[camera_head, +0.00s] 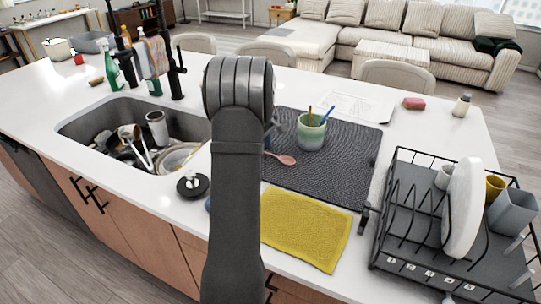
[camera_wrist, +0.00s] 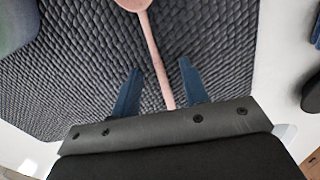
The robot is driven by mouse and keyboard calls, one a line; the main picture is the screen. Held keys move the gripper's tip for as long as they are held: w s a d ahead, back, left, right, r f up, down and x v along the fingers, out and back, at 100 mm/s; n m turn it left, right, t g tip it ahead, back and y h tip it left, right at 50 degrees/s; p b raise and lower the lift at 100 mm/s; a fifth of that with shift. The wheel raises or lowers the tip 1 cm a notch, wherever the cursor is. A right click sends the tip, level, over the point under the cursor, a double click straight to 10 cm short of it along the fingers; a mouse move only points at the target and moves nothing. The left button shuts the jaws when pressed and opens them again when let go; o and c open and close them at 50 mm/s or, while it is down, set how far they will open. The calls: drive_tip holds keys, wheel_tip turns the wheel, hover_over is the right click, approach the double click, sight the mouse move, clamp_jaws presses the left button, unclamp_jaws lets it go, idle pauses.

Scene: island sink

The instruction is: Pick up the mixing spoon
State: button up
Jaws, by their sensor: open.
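The mixing spoon (camera_head: 282,159) is pinkish-brown and lies on the dark woven mat (camera_head: 340,165). In the head view its bowl end shows just right of my arm, and the rest is hidden behind the arm. In the wrist view the spoon (camera_wrist: 153,52) has its bowl at the top, and its handle runs down between the two blue fingers of my gripper (camera_wrist: 157,90). The fingers are apart, one on each side of the handle. I cannot tell how high they are above the mat. My gripper is mostly hidden behind my arm in the head view.
A green cup (camera_head: 311,134) holding utensils stands on the mat behind the spoon. A yellow cloth (camera_head: 305,228) lies in front of the mat. A dish rack (camera_head: 440,270) is at right, and a sink (camera_head: 85,128) with dishes is at left.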

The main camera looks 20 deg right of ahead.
clamp_jaws()
idle(0.3)
